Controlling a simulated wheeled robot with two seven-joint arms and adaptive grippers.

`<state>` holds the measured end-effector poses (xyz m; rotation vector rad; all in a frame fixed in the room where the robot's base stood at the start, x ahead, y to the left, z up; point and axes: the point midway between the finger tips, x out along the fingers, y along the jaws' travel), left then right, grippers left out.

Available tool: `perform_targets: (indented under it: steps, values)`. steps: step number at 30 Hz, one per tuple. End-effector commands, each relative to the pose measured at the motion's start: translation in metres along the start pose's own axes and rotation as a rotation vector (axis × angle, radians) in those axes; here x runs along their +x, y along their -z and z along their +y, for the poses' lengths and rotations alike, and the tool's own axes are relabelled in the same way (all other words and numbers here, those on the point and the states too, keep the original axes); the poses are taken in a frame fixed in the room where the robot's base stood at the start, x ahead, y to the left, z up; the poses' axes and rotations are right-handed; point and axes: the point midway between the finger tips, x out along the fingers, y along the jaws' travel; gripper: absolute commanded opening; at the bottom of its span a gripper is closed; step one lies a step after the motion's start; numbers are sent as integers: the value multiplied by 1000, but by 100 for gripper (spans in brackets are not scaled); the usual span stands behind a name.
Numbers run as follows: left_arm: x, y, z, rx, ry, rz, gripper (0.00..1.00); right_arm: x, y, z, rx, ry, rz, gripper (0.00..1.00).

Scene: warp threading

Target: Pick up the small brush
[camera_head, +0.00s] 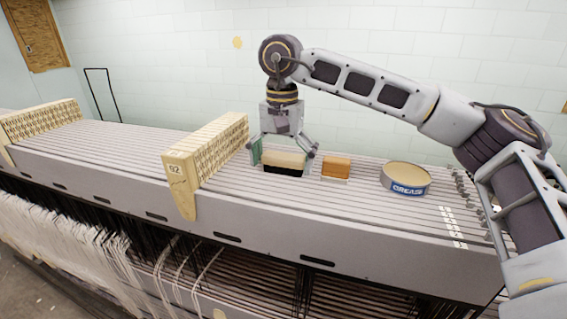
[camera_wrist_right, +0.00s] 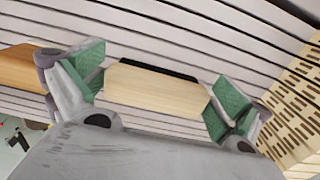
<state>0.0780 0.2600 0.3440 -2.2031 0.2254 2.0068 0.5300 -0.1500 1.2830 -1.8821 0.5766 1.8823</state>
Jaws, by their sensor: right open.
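The small brush (camera_head: 284,160), with a pale wooden back and black bristles, sits on the slatted grey top of the loom. It also shows in the right wrist view (camera_wrist_right: 157,90), lying between the green finger pads. My right gripper (camera_head: 283,155) is open and points down over the brush, one finger on each side of it. In the right wrist view the open right gripper (camera_wrist_right: 157,96) has its pads close to the brush's two ends; whether they touch it I cannot tell. My left gripper is not in view.
An orange-brown block (camera_head: 336,166) with a pale underside stands just right of the brush. A grease tin (camera_head: 407,189) stands farther right. A patterned cream block marked 92 (camera_head: 180,170) stands to the left. A similar block (camera_head: 40,121) is at far left.

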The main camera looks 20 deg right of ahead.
Motion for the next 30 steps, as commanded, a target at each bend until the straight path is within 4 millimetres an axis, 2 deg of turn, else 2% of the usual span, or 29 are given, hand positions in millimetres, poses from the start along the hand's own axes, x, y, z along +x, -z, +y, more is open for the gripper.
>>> perform_targets:
  steps: [7, 16, 25, 30]
  values:
    - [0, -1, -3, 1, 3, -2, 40, 0, 0, 0, 0, 0, 0, 100]
    - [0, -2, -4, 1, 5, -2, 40, 0, 0, 0, 0, 0, 0, 64]
    - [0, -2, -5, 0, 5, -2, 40, -2, 0, 0, 0, 1, 0, 64]
    - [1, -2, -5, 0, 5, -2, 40, -10, 0, 0, 0, 0, 1, 64]
